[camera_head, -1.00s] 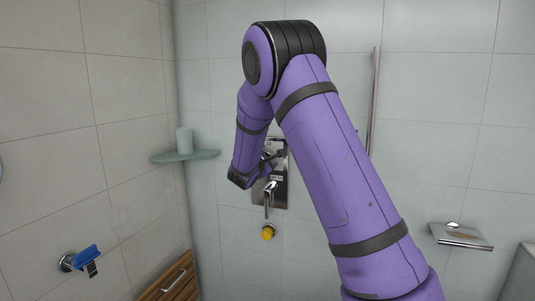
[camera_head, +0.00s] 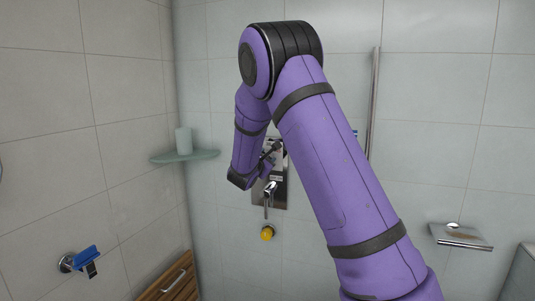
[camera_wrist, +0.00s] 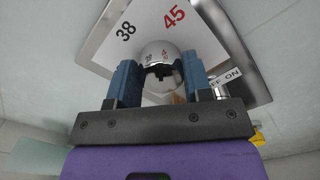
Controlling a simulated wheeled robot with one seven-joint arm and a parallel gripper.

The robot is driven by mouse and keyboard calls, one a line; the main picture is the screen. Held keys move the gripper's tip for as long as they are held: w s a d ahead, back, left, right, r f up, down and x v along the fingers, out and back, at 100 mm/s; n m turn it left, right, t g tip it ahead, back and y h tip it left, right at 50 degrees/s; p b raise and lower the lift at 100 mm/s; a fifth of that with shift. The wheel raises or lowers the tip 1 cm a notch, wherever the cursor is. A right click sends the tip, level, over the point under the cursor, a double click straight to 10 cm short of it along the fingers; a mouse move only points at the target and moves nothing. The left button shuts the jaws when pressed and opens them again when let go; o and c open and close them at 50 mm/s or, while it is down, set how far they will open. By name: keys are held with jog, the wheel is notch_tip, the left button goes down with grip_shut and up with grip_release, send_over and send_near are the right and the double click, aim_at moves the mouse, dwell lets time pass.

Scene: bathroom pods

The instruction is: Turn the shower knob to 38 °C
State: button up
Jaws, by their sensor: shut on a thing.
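The shower knob (camera_wrist: 158,52) is a shiny silver dome on a square metal plate. In the wrist view it sits between the two blue fingers of my gripper (camera_wrist: 159,74), which is shut on it. The plate (camera_wrist: 105,48) has a white face with a black 38 and a red 45 beyond the knob, the 38 to the left. Small dark and red marks show on the dome, perhaps reflections; I cannot tell where the knob points. In the head view my arm mostly hides the knob; the plate (camera_head: 282,192) shows below my gripper (camera_head: 270,157).
An OFF/ON label (camera_wrist: 225,80) lies right of my gripper. Below the knob are a silver lever (camera_head: 270,189) and a yellow fitting (camera_head: 267,233). A glass corner shelf (camera_head: 185,156) is left, a vertical rail (camera_head: 374,105) right, a soap dish (camera_head: 460,236) lower right.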

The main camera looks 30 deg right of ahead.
jog(key=shift+f+n, duration=0.1)
jog(key=shift+n, duration=4.2)
jog(key=o, duration=0.9)
jog(key=v, duration=1.1)
jog(key=shift+s+d, duration=0.15)
